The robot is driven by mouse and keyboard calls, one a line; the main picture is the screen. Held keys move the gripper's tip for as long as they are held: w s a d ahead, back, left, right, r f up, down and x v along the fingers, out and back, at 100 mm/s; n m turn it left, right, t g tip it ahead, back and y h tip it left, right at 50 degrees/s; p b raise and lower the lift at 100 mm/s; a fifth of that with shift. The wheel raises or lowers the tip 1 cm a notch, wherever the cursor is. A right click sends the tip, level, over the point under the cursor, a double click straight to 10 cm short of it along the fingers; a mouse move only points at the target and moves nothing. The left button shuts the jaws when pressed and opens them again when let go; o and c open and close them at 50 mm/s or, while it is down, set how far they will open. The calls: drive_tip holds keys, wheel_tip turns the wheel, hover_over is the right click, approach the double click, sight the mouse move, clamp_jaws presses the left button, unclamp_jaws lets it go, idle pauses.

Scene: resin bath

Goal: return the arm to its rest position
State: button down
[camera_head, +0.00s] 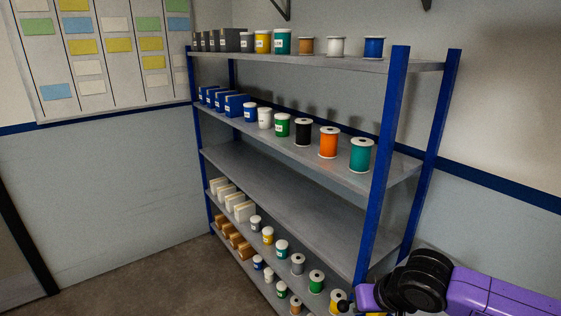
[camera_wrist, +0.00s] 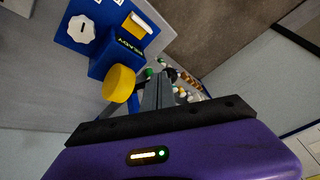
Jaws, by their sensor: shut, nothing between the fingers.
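My arm shows in the head view as a purple link with a black joint at the lower right corner, in front of the shelf's right end. In the wrist view my gripper (camera_wrist: 158,80) shows beyond its purple housing and black bar; the grey fingers are together and nothing is held between them. The gripper's fingers cannot be made out in the head view.
A blue-posted shelf rack (camera_head: 290,178) holds spools, jars and boxes; its middle shelf is empty. A wall chart (camera_head: 105,62) hangs at left. The wrist view shows a blue panel (camera_wrist: 72,38) with a yellow cylinder (camera_wrist: 119,84) near the fingers. Floor (camera_head: 125,270) is clear at left.

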drive_tip(key=s+d+f+n, duration=0.2)
drive_tip(key=s, duration=0.1)
drive_tip(key=s+d+f+n+t+y, duration=0.1)
drive_tip(key=s+d+f, duration=0.1)
drive_tip(key=s+d, duration=0.1)
drive_tip(key=s+d+f+n+t+b, duration=0.1)
drive_tip(key=s+d+n, duration=0.1)
drive_tip(key=s, duration=0.1)
drive_tip(key=shift+d+f+n, duration=0.25)
drive_tip(key=shift+f+n, duration=0.05)
drive_tip(key=shift+f, duration=0.1)
drive_tip(key=s, duration=0.2)
drive_tip(key=s+d+f+n+y, duration=0.1)
drive_tip(key=s, duration=0.2)
drive_tip(key=s+d+f+n, duration=0.1)
drive_tip(key=s, duration=0.1)
drive_tip(key=shift+s+t+b, duration=0.3)
drive_tip(key=shift+t+b, duration=0.05)
drive_tip(key=shift+t, duration=0.05)
drive_tip(key=s+a+r+n+t+y+b, duration=0.1)
drive_tip(key=s+a+t+y+b, duration=0.2)
drive_tip(key=s, duration=1.7)
drive_tip(key=s+a+r+m+t+h+b, duration=0.1)
drive_tip(key=s+a+r+m+t+h, duration=0.3)
drive_tip(key=m, duration=0.5)
drive_tip(key=shift+s+a+r+h, duration=0.35)
drive_tip(key=shift+s+r+h, duration=0.7)
drive_tip(key=shift+h, duration=0.65)
